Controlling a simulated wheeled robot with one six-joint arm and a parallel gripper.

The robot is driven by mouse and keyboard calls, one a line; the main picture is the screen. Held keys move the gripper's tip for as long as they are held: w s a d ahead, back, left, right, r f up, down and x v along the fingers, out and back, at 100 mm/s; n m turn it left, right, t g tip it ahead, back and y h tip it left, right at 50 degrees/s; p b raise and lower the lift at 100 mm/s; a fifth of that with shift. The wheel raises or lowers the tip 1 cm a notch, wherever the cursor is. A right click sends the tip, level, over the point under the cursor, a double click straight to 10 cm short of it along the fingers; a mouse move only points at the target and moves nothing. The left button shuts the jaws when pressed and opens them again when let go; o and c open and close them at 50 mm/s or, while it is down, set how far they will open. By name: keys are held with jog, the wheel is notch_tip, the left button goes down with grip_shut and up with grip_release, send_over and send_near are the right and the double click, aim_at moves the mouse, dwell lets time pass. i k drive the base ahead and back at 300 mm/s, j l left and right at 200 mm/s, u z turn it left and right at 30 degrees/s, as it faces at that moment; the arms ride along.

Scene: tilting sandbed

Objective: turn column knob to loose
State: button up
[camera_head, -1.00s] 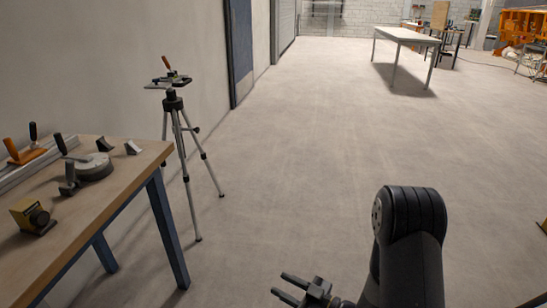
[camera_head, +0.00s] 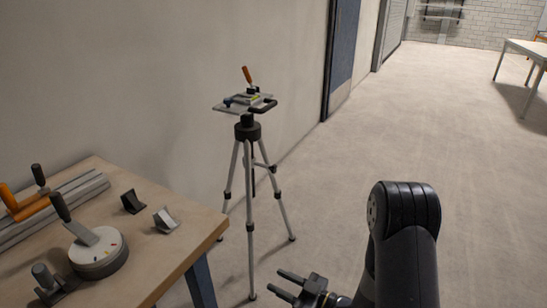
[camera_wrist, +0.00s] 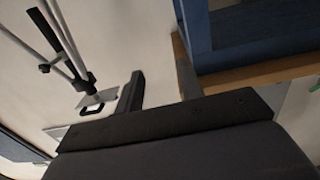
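A grey tripod (camera_head: 249,200) stands on the floor beside the wall, with a dark collar (camera_head: 247,130) on top. It carries a small tilted-looking plate (camera_head: 235,106) with an orange-handled lever (camera_head: 247,75) and a black loop handle (camera_head: 263,105). A small dark part (camera_head: 272,168) sticks out at the tripod's side; I cannot tell whether it is the column knob. My gripper (camera_head: 284,284) is open and empty, low in front of the tripod and apart from it. In the wrist view my gripper (camera_wrist: 158,87) shows two spread fingers, with the tripod (camera_wrist: 62,40) at upper left.
A wooden table (camera_head: 175,245) with blue legs stands at the left. A wall runs behind the tripod. A white table (camera_head: 530,52) stands far right.

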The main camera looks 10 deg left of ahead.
aim_at(274, 169)
jog(key=i, duration=1.6)
jog(key=u, duration=0.05)
